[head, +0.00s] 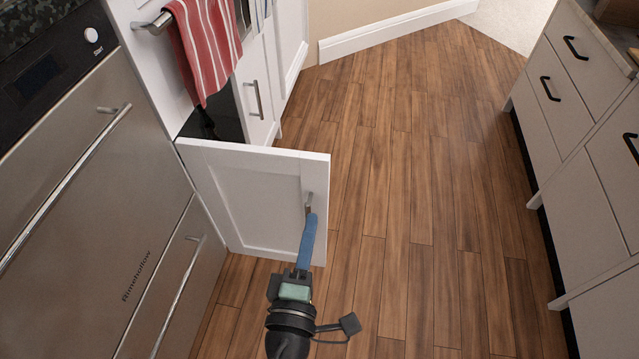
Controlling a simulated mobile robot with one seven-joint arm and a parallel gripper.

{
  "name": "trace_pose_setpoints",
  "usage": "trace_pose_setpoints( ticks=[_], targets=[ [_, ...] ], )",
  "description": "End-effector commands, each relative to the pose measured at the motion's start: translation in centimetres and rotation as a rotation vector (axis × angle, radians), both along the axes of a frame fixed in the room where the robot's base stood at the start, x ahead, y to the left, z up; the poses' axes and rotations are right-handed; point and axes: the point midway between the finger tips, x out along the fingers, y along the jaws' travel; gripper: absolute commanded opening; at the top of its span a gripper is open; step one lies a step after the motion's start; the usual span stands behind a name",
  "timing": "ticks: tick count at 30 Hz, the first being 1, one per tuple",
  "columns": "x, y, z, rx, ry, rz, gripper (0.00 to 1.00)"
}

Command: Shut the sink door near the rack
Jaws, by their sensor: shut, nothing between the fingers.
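The white sink door (255,195) stands open, swung out from the white cabinet over the wood floor. Its small metal handle (309,202) is near its free right edge. Behind the door, a dark cabinet opening (224,115) shows in part. The rack (152,24) is a metal bar above the opening, with a red striped towel (205,48) hanging from it. My gripper (311,220) is shut, its blue fingers reaching up in front of the door with their tips at the handle's lower end. I cannot tell whether they touch it.
A steel appliance (100,200) with long bar handles stands at the left. Another white cabinet door (262,85) is shut just beyond the opening. A bank of light drawers (570,120) with black handles lines the right side. The wood floor (430,180) between them is clear.

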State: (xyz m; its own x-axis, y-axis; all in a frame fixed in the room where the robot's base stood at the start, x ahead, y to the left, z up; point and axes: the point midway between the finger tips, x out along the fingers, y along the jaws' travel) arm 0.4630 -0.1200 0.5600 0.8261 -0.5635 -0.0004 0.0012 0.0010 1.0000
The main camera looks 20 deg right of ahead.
Motion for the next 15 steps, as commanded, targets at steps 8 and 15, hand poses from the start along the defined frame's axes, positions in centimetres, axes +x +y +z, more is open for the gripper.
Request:
trace_pose_setpoints(
  ticks=[8,15],
  targets=[
    [4.9,-3.4,0.1,-0.001,-0.003,-0.002,0.0],
    [7.4,-5.1,0.1,0.001,-0.003,-0.001,0.0]
  ],
)
